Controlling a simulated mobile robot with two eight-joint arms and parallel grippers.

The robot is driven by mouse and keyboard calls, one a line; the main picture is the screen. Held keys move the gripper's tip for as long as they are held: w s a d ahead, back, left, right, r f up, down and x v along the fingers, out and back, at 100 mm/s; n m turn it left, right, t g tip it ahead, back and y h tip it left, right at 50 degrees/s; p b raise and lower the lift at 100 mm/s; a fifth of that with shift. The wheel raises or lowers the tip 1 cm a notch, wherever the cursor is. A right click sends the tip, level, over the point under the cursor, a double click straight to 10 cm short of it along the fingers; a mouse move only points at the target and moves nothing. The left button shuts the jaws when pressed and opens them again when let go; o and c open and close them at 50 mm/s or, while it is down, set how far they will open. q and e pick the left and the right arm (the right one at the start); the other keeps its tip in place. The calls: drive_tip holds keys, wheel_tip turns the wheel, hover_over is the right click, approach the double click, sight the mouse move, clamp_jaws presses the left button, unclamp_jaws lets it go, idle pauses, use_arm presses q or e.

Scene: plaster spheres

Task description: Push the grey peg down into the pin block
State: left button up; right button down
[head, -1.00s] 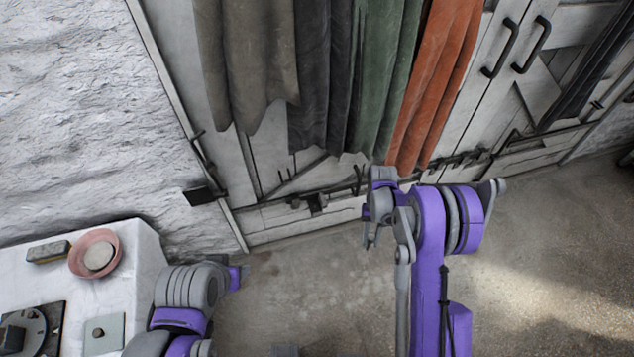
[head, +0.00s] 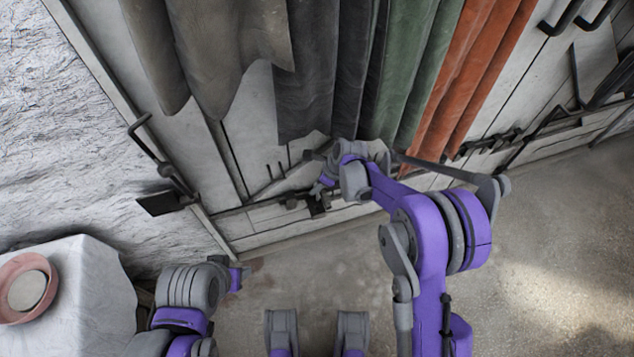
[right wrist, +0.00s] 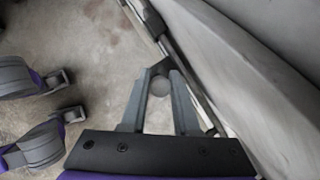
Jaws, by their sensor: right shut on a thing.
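My right gripper (head: 318,193) hangs low in front of the panelled doors, well to the right of the table. In the right wrist view, its two fingers (right wrist: 160,72) converge over the floor. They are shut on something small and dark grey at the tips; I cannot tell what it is. The pin block and its peg are not clearly visible in either current view.
A white-covered table (head: 85,290) stands at lower left, with a pink bowl (head: 12,312) holding a pale round thing. Brown, dark, green and orange cloths (head: 400,80) hang before the doors. A dark bracket (head: 168,203) juts near the wall. The floor (head: 560,260) at right is clear.

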sight(317, 199)
idle(0.4)
drive_tip(key=shift+f, duration=0.1)
drive_tip(key=shift+f+b, duration=1.75)
drive_tip(key=shift+f, duration=0.55)
drive_tip(key=shift+f+b, duration=0.95)
drive_tip(key=shift+f, duration=0.15)
drive_tip(key=shift+f+b, duration=0.3)
drive_tip(key=shift+f, duration=0.6)
drive_tip(key=c, duration=0.6)
unclamp_jaws()
